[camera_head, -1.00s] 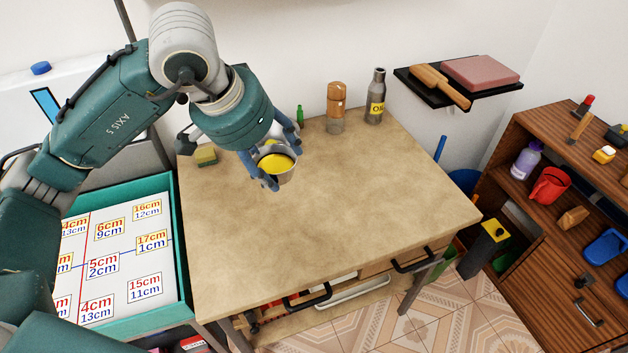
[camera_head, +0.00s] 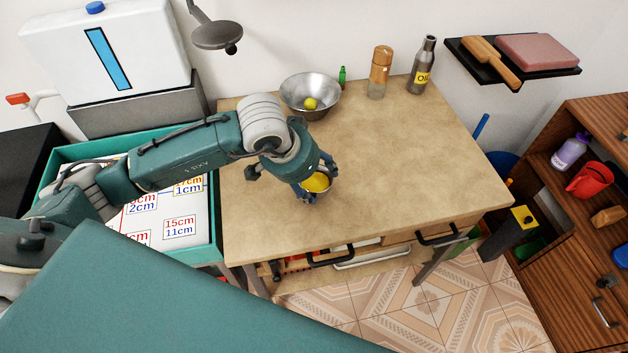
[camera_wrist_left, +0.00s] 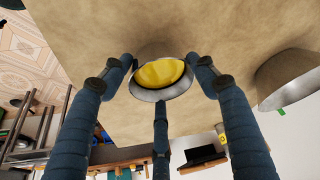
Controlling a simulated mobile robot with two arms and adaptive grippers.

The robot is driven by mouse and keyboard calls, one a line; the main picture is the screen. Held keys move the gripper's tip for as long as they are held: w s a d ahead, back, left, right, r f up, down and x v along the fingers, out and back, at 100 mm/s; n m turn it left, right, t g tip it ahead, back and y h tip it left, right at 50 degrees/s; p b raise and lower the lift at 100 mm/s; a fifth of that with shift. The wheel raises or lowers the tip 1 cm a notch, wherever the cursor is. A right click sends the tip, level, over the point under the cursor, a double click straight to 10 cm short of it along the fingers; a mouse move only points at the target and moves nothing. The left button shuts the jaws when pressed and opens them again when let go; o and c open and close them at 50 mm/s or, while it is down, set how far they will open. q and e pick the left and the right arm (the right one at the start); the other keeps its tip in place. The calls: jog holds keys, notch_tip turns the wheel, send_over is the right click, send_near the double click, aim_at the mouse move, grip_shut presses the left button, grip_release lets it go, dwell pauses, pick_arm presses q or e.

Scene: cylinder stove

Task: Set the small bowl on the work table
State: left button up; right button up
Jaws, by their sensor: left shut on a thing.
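The small bowl (camera_head: 317,184) is a metal bowl with yellow content in it. My left gripper (camera_head: 314,180) is shut on it over the work table (camera_head: 400,170). In the left wrist view the bowl (camera_wrist_left: 162,76) sits between the blue fingers of my left gripper (camera_wrist_left: 160,90), with the tan table top behind it. I cannot tell whether its base touches the table. My right gripper is not in view.
A larger metal bowl (camera_head: 308,95) with a yellow ball-like thing stands at the table's back. A wood-topped jar (camera_head: 379,72) and an oil bottle (camera_head: 421,66) stand right of it. The table's right half is clear. A wooden shelf (camera_head: 590,180) stands at the right.

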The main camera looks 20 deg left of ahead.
pick_arm(q)
jog(key=shift+f, duration=0.9)
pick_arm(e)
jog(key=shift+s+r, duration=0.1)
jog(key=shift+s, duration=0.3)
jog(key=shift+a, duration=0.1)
pick_arm(q)
jog(key=shift+f, duration=0.15)
jog(key=o, duration=0.9)
jog(key=shift+c, duration=0.2)
jog(key=o, duration=0.3)
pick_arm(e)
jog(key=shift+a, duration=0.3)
pick_arm(q)
jog(key=shift+o, duration=0.2)
